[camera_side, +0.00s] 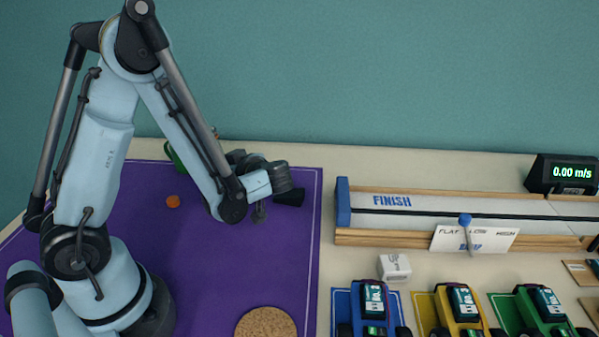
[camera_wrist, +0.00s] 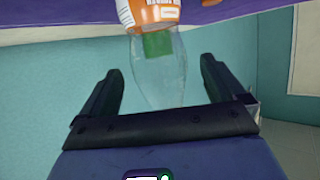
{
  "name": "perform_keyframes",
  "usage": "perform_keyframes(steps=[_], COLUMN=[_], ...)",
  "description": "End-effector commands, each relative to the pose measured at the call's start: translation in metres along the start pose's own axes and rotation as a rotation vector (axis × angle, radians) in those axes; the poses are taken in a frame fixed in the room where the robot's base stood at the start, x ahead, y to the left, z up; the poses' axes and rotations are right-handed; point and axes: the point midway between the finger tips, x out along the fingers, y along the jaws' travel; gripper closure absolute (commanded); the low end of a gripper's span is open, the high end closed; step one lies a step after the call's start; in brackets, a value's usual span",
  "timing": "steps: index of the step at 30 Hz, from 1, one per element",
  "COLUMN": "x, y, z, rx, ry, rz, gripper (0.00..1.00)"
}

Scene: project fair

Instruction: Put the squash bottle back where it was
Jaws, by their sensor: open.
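The squash bottle (camera_wrist: 155,12) shows in the wrist view, with an orange and white label, a green patch and a clear narrowing body. Its clear part lies in line with the gap between the two dark fingers of my gripper (camera_wrist: 161,66). The fingers are apart, with visible space on both sides of the bottle; I cannot tell whether it is fully between them. In the side view the bottle cannot be made out, and my arm hides part of that area. A round cork mat (camera_side: 265,323) lies bare at the front of the purple mat (camera_side: 205,262).
A small orange thing (camera_side: 173,201) lies on the purple mat, and a green object (camera_side: 175,156) is partly hidden behind my arm. On the right stand the FINISH track (camera_side: 392,201), a speed display (camera_side: 564,174), a white block (camera_side: 394,267) and toy cars (camera_side: 463,303).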

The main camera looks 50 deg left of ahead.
Motion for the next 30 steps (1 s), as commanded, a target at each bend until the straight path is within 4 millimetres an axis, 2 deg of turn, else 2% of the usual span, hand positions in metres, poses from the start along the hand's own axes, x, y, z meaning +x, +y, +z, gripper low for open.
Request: perform_keyframes(steps=[1,6,13,20,25,30], x=[-0.012,-0.047,-0.082,-0.092,-0.089,-0.093], y=[0.001,0.001,0.001,0.002,0.005,0.005], z=[0.003,0.005,0.005,0.003,0.001,0.004], rx=[0.002,0.003,0.001,0.047,0.292,0.602], ry=[-0.001,-0.001,0.0,-0.029,-0.18,-0.373], rz=[0.007,0.006,0.003,0.011,0.1,0.301], gripper=[0.03,0.03,0.03,0.03,0.03,0.03])
